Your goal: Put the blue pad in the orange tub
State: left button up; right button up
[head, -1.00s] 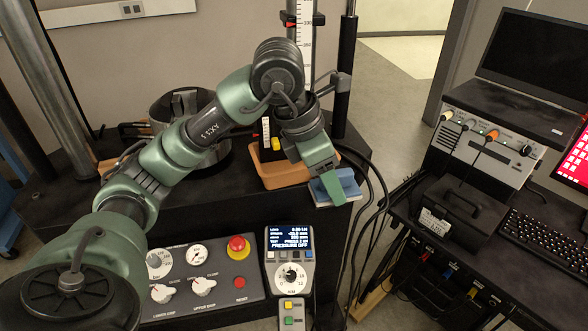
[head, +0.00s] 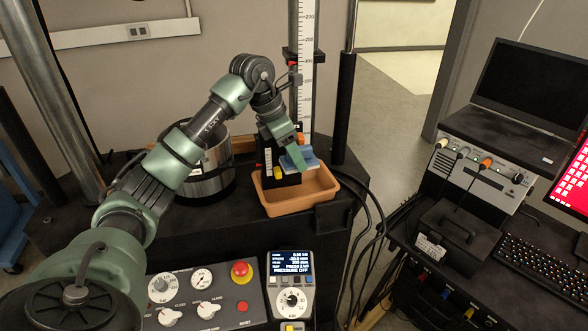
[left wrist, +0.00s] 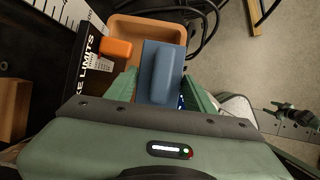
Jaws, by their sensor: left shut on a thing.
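The blue pad (head: 300,158) is held in my left gripper (head: 297,157), which is shut on it. In the head view the pad is over the back part of the orange tub (head: 290,208). In the left wrist view the pad (left wrist: 161,70) lies between the green fingers and covers part of the tub (left wrist: 125,28). The pad appears to be above the tub's rim; the exact height is hard to tell. The visible part of the tub's floor looks bare.
A black block with an orange-yellow knob (left wrist: 117,48) stands beside the tub, close to the pad. A tall scale (head: 306,75) rises behind. A metal cylinder (head: 205,170) stands to the left. Black cables (head: 368,215) run right of the tub. The control panel (head: 205,295) is in front.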

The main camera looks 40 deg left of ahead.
aim_at(291, 161)
pick_arm(q)
notch_tip(291, 161, down, 4)
jog(key=shift+s+r+p, duration=0.1)
jog(key=shift+p, duration=0.4)
jog(key=f+p, duration=0.1)
jog(key=f, duration=0.2)
jog(key=shift+w+a+p, duration=0.15)
jog(key=shift+w+p, duration=0.05)
jog(key=shift+p, duration=0.15)
jog(key=shift+f, duration=0.1)
jog(key=shift+f+b, duration=0.6)
jog(key=shift+f, duration=0.05)
jog(key=o, duration=1.3)
jog(key=shift+s, duration=0.1)
jog(key=shift+f, duration=0.15)
